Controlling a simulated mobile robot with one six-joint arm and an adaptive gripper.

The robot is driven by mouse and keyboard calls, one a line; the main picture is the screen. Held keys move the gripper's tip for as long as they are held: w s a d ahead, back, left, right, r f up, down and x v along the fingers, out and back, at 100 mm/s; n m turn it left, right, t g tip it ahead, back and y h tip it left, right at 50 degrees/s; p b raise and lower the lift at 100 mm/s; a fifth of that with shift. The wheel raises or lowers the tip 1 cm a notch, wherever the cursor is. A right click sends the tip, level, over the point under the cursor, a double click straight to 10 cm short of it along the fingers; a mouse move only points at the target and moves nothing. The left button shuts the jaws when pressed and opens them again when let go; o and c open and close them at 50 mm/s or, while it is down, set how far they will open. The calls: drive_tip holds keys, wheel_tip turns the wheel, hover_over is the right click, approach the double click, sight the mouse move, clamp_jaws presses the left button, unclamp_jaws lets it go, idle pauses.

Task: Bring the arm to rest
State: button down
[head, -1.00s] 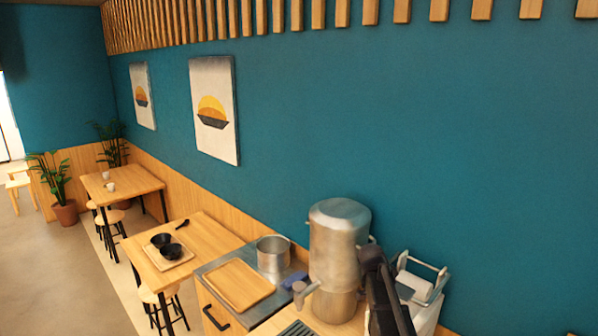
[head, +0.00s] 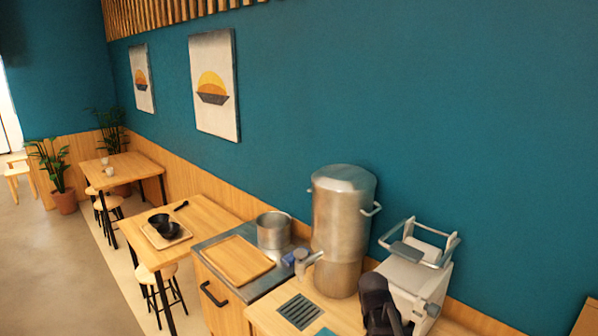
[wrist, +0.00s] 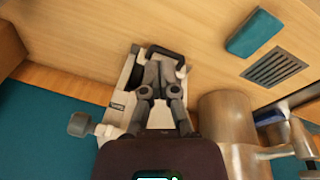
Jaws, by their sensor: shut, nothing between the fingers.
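My gripper (wrist: 158,80) shows in the wrist view with its two grey fingers together and nothing between them. It is over a white and grey machine (wrist: 112,110), clear of any held object. In the head view a dark part of my arm shows at the bottom, in front of the same white machine (head: 410,282) with its raised frame. The fingers cannot be made out in the head view. Whether the gripper touches the machine cannot be told.
A steel urn (head: 341,225) with a tap stands left of the machine. A drain grate (head: 299,311) and a teal cloth (wrist: 254,33) lie on the wooden counter. Further left are a steel pot (head: 273,231), a wooden tray (head: 238,262) and a table with black bowls (head: 165,225).

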drive_tip(key=s+a+f+n+y+b, duration=0.2)
drive_tip(key=s+a+f+n+b, duration=0.2)
drive_tip(key=s+f+b, duration=0.2)
drive_tip(key=shift+s+f+g, duration=0.3)
drive_tip(key=shift+s+f, duration=0.3)
drive_tip(key=shift+f, duration=0.05)
idle(0.6)
